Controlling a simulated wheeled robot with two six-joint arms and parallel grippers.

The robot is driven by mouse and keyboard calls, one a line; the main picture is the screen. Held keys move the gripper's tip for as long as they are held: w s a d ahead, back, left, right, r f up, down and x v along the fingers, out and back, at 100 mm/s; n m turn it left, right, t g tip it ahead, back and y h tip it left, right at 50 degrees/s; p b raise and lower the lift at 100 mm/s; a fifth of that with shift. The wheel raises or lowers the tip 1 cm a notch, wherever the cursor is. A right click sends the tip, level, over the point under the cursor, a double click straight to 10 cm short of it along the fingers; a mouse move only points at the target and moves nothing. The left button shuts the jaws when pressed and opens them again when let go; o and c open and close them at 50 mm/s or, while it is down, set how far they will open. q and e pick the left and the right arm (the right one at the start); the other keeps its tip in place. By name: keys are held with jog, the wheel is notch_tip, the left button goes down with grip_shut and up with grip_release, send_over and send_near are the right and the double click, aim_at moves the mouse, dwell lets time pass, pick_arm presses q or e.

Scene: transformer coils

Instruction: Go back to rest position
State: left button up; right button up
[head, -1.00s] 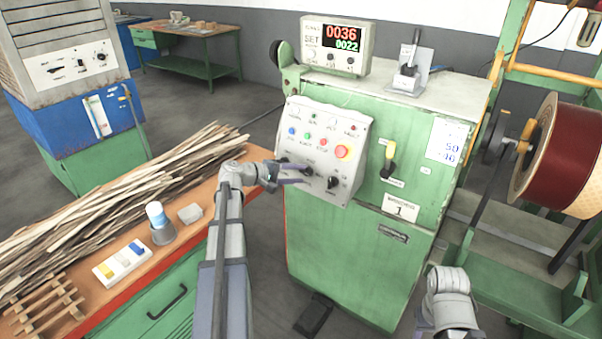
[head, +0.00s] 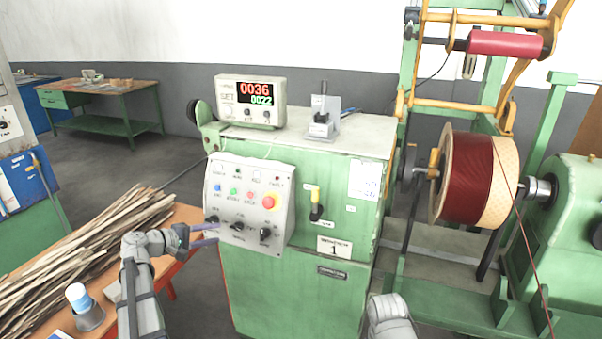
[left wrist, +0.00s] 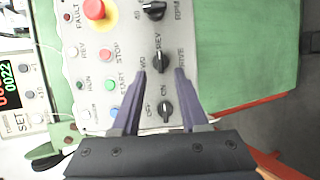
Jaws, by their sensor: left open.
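My left gripper (head: 205,236) is in front of the left edge of the control panel (head: 246,200) on the green winding machine. It is open and empty. In the left wrist view the two fingers (left wrist: 160,88) point at the panel, on either side of the dark FWD/REV knob (left wrist: 161,62). I cannot tell whether they touch the panel. Of my right arm (head: 390,318), only a grey link shows at the bottom of the head view. Its gripper is out of sight.
A bench (head: 185,215) with wooden strips (head: 80,240) and a cup (head: 86,308) stands at the left. A dark red coil (head: 470,178) sits on the winder at the right. A display box (head: 251,103) stands on the machine. Grey floor lies between bench and machine.

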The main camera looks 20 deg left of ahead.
pick_arm(q)
jog(key=s+d+f+m+g+p, duration=0.1)
jog(key=s+d+f+m+g, duration=0.2)
jog(key=d, duration=0.9)
jog(key=d+f+m+g+p, duration=0.1)
jog(key=d+f+m+g, duration=0.35)
jog(key=d, duration=0.75)
jog(key=s+d+f+m+g+y+p, duration=0.2)
jog(key=s+d+m+g+y, duration=0.3)
jog(key=s+d+m, duration=0.5)
jog(key=s+d+y, duration=0.2)
jog(key=s+d, duration=0.4)
jog(key=shift+s+d+f+y, duration=0.15)
jog(key=shift+s+d+y, duration=0.1)
jog(key=shift+s+y, duration=0.15)
